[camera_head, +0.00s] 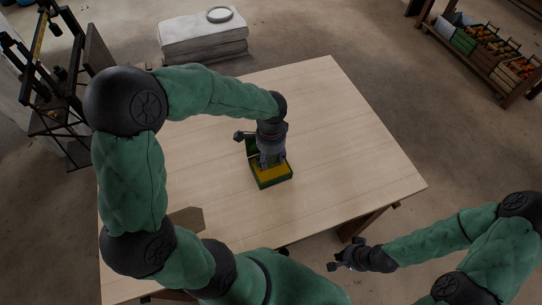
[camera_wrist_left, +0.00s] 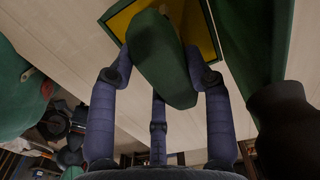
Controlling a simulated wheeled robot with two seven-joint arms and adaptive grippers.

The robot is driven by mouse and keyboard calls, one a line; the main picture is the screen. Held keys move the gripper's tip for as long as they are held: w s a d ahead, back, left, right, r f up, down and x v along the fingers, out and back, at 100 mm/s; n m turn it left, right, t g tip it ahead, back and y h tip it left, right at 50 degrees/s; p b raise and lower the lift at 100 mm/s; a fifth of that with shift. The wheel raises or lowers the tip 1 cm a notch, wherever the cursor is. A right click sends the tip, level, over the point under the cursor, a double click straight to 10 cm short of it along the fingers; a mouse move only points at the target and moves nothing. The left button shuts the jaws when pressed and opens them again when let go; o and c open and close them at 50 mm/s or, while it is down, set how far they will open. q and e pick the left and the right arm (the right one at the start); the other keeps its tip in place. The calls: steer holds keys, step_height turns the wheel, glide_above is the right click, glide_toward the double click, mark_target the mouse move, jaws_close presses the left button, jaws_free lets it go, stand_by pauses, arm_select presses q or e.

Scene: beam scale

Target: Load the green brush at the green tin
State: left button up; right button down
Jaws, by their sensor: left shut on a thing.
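The green tin (camera_head: 273,183) stands on the wooden table, an open box with green walls and yellow inside. In the left wrist view its rim (camera_wrist_left: 212,30) and yellow inside show behind the brush. My left gripper (camera_head: 270,161) is over the tin, pointing down, and hides part of it. It is shut on the green brush (camera_wrist_left: 161,62), a rounded green block between the fingers. The brush overlaps the tin in the wrist view; I cannot tell whether it touches the yellow. My right gripper (camera_head: 343,262) is off the table's front edge, too small to read.
The pale table (camera_head: 340,130) is mostly clear around the tin. A flat brown piece (camera_head: 187,219) is at its near left. A black metal frame (camera_head: 45,90) stands left, a pale stack (camera_head: 203,40) with a round dish behind, and a crate rack (camera_head: 485,55) at far right.

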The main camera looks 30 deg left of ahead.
arm_select(q)
steer(key=shift+r+p, duration=2.35)
steer(key=shift+r, duration=0.65)
